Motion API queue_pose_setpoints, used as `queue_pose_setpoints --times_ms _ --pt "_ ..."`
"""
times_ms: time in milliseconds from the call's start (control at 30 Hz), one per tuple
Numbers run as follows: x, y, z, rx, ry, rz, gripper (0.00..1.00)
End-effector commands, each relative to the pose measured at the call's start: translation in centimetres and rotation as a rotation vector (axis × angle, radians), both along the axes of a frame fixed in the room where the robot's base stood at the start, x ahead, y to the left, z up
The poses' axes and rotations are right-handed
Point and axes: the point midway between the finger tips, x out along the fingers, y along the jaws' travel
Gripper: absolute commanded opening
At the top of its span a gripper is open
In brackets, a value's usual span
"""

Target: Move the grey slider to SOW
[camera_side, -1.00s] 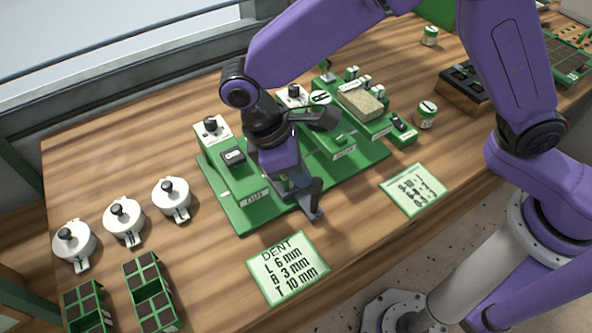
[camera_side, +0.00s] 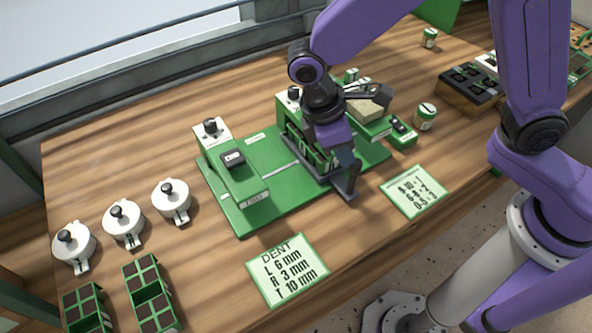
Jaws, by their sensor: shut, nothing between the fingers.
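The grey slider (camera_side: 297,145) is a dark grey carriage lying across the green base plate (camera_side: 268,167), with a green tray on it. A label on the left station (camera_side: 255,199) appears to read LOAD. The right station (camera_side: 372,128) is partly behind my gripper, and its front label is hidden, so I cannot read SOW.
A DENT card (camera_side: 288,270) and a smaller number card (camera_side: 414,191) lie in front of the machine. Several white lidded pots (camera_side: 124,222) and green-and-brown cell trays (camera_side: 152,296) stand at left. A small jar (camera_side: 425,116) and a dark box (camera_side: 468,88) are at right.

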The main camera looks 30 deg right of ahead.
Motion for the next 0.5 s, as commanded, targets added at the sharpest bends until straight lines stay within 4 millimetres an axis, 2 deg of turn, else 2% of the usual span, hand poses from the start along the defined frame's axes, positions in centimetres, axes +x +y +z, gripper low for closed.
queue_pose_setpoints --times_ms 167,400,500 --pt "0.3 0.7 -0.2 -0.001 0.002 0.001 0.0" --pt "1.9 3.8 0.0 0.001 0.0 0.001 0.0" --pt "2.3 4.5 2.3 0.007 -0.005 -0.001 0.0"
